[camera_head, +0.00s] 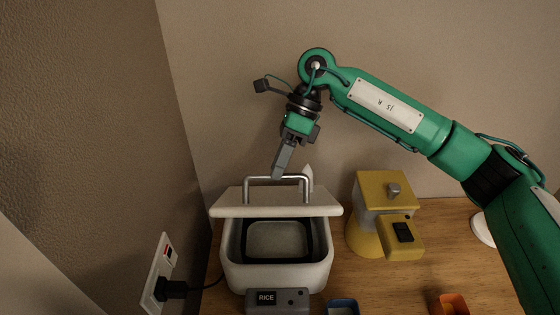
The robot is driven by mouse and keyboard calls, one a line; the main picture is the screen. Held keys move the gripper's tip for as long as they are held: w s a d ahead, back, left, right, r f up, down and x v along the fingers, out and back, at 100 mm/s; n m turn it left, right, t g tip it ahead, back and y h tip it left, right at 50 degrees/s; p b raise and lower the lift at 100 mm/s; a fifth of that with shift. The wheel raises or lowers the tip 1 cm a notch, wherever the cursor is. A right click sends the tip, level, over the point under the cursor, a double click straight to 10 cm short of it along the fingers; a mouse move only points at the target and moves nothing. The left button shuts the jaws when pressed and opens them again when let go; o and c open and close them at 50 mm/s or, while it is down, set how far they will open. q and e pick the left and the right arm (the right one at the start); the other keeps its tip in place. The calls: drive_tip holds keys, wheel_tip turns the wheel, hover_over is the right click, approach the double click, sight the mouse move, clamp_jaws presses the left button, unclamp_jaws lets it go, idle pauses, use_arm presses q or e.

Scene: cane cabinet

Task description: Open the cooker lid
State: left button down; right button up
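The white rice cooker (238,274) stands on the wooden counter with a small "RICE" display on its front. Its white lid (275,211) is raised above the front of the body, and the dark-rimmed inner pot (280,240) shows below it. A silver bar handle (306,184) stands on the lid. My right gripper (277,175) points down from above, with its fingertips at the left part of the handle. The fingers overlap in this view, so I cannot tell whether they are shut on the bar. My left gripper is out of view.
A yellow appliance (371,232) stands to the right of the cooker. A blue container (342,306) and an orange one (451,304) are at the front edge. A wall outlet (158,272) with a plugged black cord is at the left. Walls close off the left and back.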

drive_tip(key=shift+r, duration=0.1)
idle(0.3)
drive_tip(key=b+v, duration=0.3)
drive_tip(key=v, duration=1)
drive_tip(key=shift+w+d+r+b, duration=0.2)
drive_tip(key=shift+r+b, duration=0.05)
drive_tip(key=shift+b, duration=0.15)
